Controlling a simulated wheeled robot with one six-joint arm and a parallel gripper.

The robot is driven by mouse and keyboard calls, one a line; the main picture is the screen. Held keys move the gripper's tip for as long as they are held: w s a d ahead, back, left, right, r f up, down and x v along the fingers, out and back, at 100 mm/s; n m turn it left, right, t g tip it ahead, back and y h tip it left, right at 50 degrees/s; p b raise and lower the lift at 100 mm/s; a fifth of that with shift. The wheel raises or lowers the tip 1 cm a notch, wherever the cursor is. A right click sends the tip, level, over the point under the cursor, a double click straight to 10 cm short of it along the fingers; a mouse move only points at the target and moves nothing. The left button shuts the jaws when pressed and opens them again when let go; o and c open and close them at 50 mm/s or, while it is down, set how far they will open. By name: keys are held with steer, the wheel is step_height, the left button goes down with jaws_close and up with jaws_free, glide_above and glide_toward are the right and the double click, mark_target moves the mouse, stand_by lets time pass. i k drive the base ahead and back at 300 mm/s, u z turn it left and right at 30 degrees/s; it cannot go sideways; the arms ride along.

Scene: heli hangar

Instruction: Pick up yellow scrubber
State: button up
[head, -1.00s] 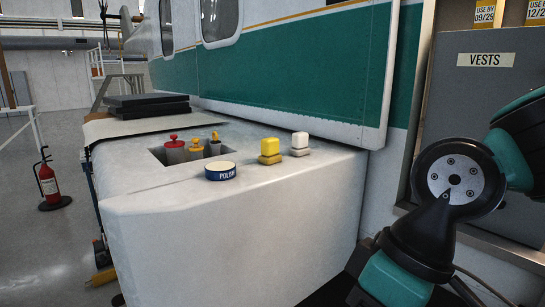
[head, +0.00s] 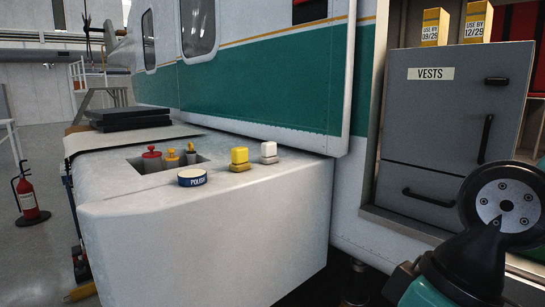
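The yellow scrubber (head: 239,158) stands on the top of the helicopter's white side ledge (head: 240,195), right of the middle of that surface. It has a yellow block on a tan base. A similar white scrubber (head: 269,153) stands just to its right, apart from it. A round blue polish tin (head: 192,177) lies to its left. My arm shows at the lower right, well away from the scrubber. My gripper is not in view.
A recess in the ledge holds a red-topped item (head: 151,160) and yellow-topped items (head: 172,159). Black flat cases (head: 128,118) lie behind. The green and white helicopter wall (head: 250,85) rises behind the scrubbers. A grey vests cabinet (head: 455,110) stands right. A fire extinguisher (head: 28,198) stands left.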

mark_target(240, 154)
steer(key=z, duration=0.1)
steer(key=i, duration=1)
steer(key=u, duration=0.7)
